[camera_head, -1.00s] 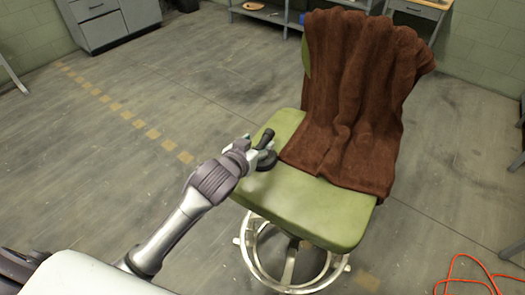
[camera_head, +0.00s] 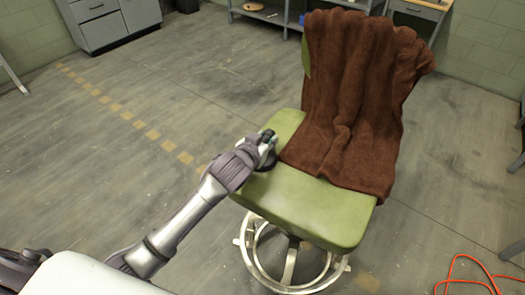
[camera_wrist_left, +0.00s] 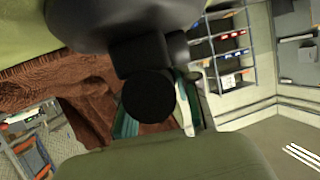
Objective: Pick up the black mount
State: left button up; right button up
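The black mount (camera_head: 268,134) is at the left edge of the green chair seat (camera_head: 310,212). Only parts of it show in the head view, as my left gripper (camera_head: 264,149) covers its middle. In the left wrist view the mount (camera_wrist_left: 150,95) is close up, with a round dark end in the middle and a wide dark part at the top. Teal and white finger parts of the left gripper (camera_wrist_left: 158,115) show behind its round end on both sides. Whether the fingers press on it is hidden. My right gripper is not in view.
A brown towel (camera_head: 350,100) hangs over the chair's back and onto the seat, just right of the gripper. The chair has a round metal base (camera_head: 290,265). An orange cable (camera_head: 465,275) lies at lower right. The floor to the left is clear.

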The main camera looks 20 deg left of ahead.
pick_arm(q)
grip_shut()
